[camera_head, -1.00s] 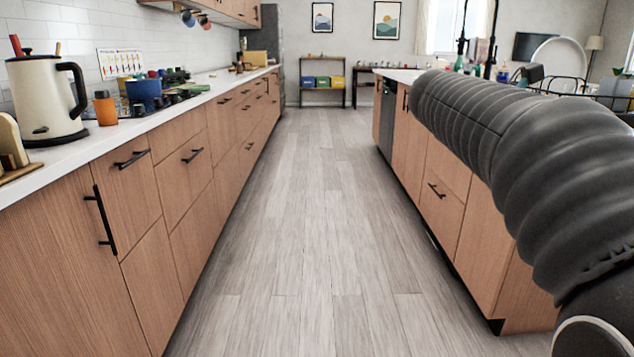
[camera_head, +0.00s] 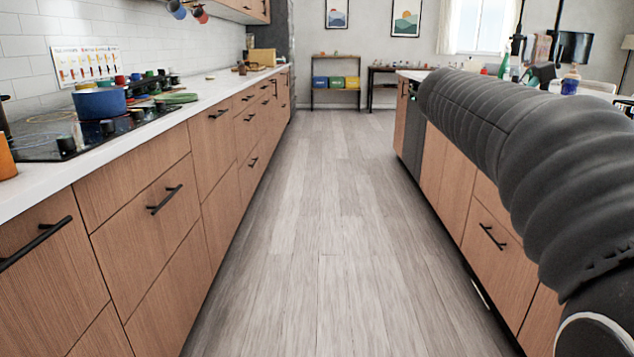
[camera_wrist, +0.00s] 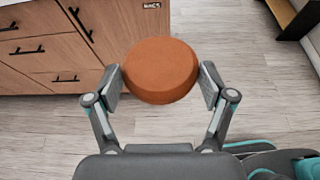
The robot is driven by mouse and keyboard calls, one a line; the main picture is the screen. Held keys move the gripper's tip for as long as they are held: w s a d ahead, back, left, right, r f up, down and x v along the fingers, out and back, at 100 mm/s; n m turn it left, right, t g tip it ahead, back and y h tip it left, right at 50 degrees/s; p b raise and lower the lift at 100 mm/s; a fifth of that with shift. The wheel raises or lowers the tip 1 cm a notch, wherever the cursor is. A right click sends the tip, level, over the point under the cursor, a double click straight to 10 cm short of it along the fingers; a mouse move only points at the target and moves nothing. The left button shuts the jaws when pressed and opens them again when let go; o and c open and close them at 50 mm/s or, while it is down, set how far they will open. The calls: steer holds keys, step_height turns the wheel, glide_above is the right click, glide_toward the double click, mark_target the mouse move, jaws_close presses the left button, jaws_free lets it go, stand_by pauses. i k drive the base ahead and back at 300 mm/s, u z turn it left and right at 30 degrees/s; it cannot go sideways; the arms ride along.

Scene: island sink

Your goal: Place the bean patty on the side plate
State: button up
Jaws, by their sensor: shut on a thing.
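The bean patty is a thick, round, orange-brown disc (camera_wrist: 160,70) in the wrist view. My gripper (camera_wrist: 160,82) is shut on it, with one finger pad against its left side and one against its right. The patty is held up above the grey plank floor. In the head view my dark ribbed arm fills the right side, and the gripper and patty do not show. I cannot make out the side plate in either view.
The island (camera_head: 450,170) stands on the right, partly behind my arm. The floor (camera_head: 320,230) between them is clear.

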mark_target(180, 100)
steer(key=i, duration=2.85)
steer(key=u, duration=2.6)
steer(key=i, duration=0.25)
steer(key=u, duration=0.05)
